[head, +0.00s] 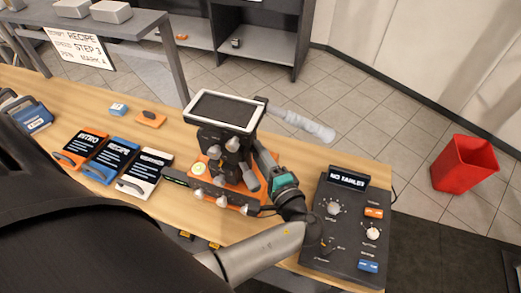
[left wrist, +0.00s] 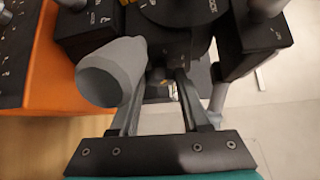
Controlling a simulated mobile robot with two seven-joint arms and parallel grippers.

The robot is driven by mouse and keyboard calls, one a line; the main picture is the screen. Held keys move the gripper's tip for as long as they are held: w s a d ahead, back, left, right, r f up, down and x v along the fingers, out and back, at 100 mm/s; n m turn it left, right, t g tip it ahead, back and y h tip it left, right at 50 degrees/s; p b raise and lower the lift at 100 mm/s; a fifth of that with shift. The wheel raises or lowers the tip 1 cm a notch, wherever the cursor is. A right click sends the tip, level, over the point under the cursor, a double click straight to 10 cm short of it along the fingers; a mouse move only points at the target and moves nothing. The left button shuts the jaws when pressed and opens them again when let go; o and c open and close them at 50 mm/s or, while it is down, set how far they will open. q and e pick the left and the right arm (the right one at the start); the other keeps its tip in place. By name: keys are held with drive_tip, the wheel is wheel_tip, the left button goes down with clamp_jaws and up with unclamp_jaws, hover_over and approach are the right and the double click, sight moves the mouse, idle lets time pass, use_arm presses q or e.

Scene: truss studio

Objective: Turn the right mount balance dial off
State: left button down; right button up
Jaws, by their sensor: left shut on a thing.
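The tablet mount (head: 232,142) stands on an orange base (head: 215,193) on the wooden table, with several grey knobs and a white-framed tablet (head: 226,110) on top. My left gripper (head: 259,150) reaches the mount's right side from the front right. In the left wrist view its fingers (left wrist: 158,82) are close together, shut on a small dark knob, seemingly the right mount balance dial (left wrist: 157,76). That dial is mostly hidden between the fingers, so its setting cannot be read. A large grey knob (left wrist: 105,78) is close beside the left finger. My right gripper is not in view.
A dark control panel (head: 346,225) with dials and a "NO TABLET" display is at the table's right end. Three labelled cases, the middle one blue (head: 110,160), lie left of the mount. A red bin (head: 464,165) stands on the floor.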

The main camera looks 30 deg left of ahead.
use_arm(q)
drive_tip(key=shift+f+n+t+y+b, duration=0.15)
drive_tip(key=shift+n+t+y+b, duration=0.35)
drive_tip(key=shift+b, duration=0.7)
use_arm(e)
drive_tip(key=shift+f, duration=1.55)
use_arm(q)
drive_tip(key=shift+c, duration=1.9)
unclamp_jaws()
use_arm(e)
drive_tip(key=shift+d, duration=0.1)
